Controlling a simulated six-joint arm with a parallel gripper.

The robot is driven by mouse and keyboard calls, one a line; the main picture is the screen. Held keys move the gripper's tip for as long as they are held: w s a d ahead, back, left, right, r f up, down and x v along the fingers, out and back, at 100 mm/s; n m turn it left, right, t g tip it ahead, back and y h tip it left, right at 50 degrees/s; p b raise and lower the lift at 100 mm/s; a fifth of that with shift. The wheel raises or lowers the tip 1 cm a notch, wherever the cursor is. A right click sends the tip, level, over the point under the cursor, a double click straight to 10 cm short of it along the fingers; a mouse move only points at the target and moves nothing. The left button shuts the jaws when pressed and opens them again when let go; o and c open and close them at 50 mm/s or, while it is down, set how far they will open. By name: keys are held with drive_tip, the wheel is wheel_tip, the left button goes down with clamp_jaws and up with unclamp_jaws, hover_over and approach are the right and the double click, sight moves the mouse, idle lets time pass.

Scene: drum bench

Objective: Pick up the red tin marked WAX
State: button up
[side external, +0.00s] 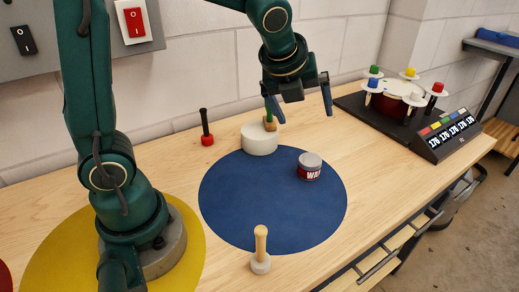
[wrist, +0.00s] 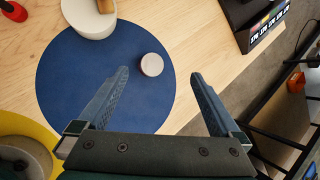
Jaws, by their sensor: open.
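The red tin marked WAX (side external: 310,172) stands upright on the right part of the blue round mat (side external: 260,215). It has a grey lid and a white label band. In the wrist view its round lid (wrist: 152,65) shows ahead of my fingertips, between their lines and nearer the left finger. My gripper (side external: 298,98) is open and empty, above the bench and behind the tin in the side view. Its two fingers are spread wide in the wrist view (wrist: 160,75). Nothing touches the tin.
A white round block (side external: 259,141) with a wooden-handled tool stands at the mat's back edge. A wooden-handled stamp (side external: 260,250) stands at the mat's front edge. A drum device with a display (side external: 452,133) fills the back right.

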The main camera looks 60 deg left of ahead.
sight(310, 159)
drive_tip(key=w+f+m, duration=0.2)
drive_tip(key=f, duration=0.1)
drive_tip(key=w+f+m+g, duration=0.1)
drive_tip(key=shift+f, duration=0.35)
drive_tip(key=shift+m+g, duration=0.4)
drive_tip(key=shift+g, duration=0.2)
wheel_tip(310, 159, down, 6)
drive_tip(key=shift+w+d+r, duration=0.1)
drive_tip(key=shift+w+d, duration=0.05)
drive_tip(key=shift+x, duration=2.55)
drive_tip(key=c, duration=1.5)
drive_tip(key=shift+r, duration=0.15)
